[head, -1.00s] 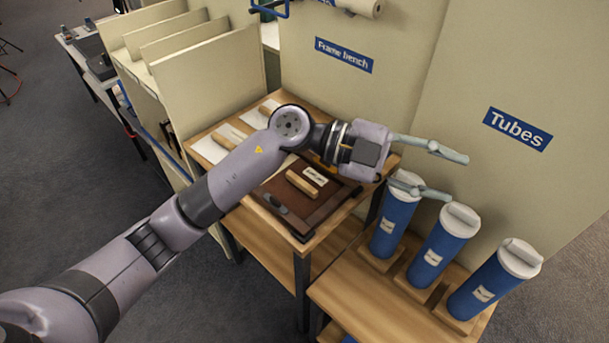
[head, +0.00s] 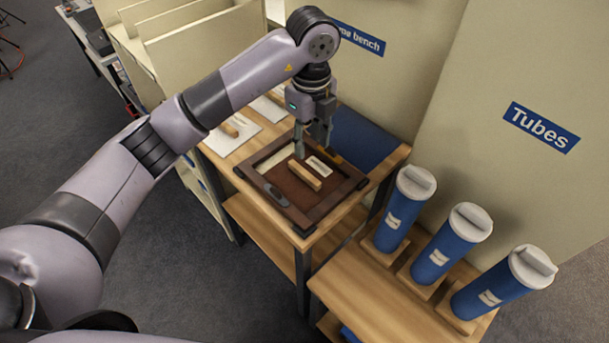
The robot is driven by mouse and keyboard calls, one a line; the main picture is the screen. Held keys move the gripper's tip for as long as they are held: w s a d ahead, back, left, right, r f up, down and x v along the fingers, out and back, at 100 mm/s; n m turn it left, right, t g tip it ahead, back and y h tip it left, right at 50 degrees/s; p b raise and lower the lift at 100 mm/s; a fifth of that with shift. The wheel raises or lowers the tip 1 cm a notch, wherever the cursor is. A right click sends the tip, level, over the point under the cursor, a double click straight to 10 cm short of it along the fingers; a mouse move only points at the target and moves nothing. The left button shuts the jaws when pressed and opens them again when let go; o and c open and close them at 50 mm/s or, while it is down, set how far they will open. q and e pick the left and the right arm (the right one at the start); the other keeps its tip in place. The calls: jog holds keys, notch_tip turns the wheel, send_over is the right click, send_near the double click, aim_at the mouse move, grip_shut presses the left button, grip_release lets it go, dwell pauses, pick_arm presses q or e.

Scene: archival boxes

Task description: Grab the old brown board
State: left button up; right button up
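The old brown board (head: 285,187) lies flat inside a dark brown frame (head: 333,202) on the wooden bench. A small wooden block (head: 305,175) and a white label (head: 319,166) lie on it. My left gripper (head: 311,150) points down over the far part of the frame and hides some of it. Its fingers look apart, with nothing visible between them. I cannot tell whether the fingertips touch anything. My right gripper is not in view.
A dark blue panel (head: 362,140) lies at the back of the bench, behind the frame. White sheets (head: 228,138) with wooden blocks lie to the left. Blue tubes (head: 448,242) stand on a lower shelf at the right. Upright beige dividers (head: 190,50) stand at the back left.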

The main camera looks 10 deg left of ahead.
pick_arm(q)
send_over(309, 175)
notch_tip(309, 175, down, 6)
jog(key=shift+p, duration=0.35)
notch_tip(309, 175, down, 4)
jog(key=shift+s+f+p, duration=0.1)
jog(key=shift+f+p, duration=0.05)
jog(key=shift+p, duration=0.45)
jog(key=shift+f, duration=0.45)
grip_shut()
